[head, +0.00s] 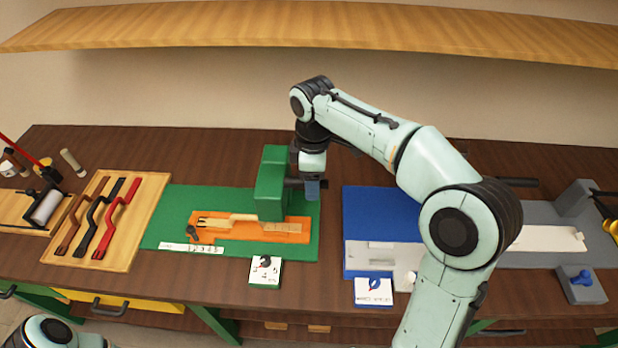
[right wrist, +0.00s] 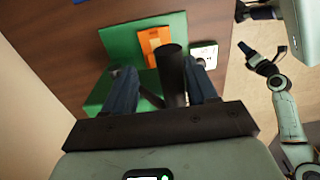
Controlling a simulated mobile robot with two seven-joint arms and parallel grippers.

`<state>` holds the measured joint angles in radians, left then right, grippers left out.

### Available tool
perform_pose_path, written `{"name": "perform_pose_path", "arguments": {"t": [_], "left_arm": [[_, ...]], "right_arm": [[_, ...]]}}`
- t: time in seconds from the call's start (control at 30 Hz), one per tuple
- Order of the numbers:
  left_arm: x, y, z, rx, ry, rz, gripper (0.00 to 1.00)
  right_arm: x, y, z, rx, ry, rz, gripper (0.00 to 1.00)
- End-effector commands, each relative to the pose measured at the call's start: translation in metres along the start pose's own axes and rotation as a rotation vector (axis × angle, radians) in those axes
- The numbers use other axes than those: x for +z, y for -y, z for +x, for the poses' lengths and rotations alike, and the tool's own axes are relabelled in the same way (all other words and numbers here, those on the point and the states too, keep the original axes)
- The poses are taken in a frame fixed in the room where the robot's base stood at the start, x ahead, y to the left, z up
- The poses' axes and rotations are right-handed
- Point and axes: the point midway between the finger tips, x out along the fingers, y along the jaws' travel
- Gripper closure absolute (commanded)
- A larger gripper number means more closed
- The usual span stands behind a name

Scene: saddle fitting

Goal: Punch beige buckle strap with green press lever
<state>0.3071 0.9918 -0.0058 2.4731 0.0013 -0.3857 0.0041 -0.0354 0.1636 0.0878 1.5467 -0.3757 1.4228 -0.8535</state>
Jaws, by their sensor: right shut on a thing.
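The green press (head: 272,182) stands on a green base, its dark lever pointing right. My right gripper (head: 312,188) is at the lever's end, beside the press. In the right wrist view its blue fingers are on either side of the black lever (right wrist: 172,75), shut on it. A brown piece shows right of the press, in line with the strap. My left gripper (right wrist: 262,60) is small in the right wrist view, empty, fingers apart.
A numbered strip (head: 192,248) and a dial card (head: 265,272) lie in front of the bed. A blue station (head: 375,215) is at right. A wooden shelf (head: 320,25) spans above.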

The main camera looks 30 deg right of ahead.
Motion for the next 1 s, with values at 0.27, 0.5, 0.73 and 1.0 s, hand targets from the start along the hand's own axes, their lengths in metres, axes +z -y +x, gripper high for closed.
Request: {"name": "perform_pose_path", "arguments": {"t": [0.27,0.5,0.73,1.0], "left_arm": [[0.000,0.000,0.000,0.000,0.000,0.000,0.49],[-0.001,0.000,0.000,0.000,-0.001,0.000,0.49],[-0.001,0.000,0.000,0.000,-0.001,0.000,0.49],[-0.001,0.000,0.000,0.000,0.000,0.000,0.49]], "right_arm": [[0.000,-0.001,-0.002,0.007,-0.004,0.002,0.49],[-0.001,-0.001,-0.005,0.009,-0.007,0.000,0.49],[-0.002,-0.001,-0.021,0.011,-0.008,0.000,0.49],[-0.002,-0.001,-0.043,0.009,-0.008,-0.001,0.49]]}}
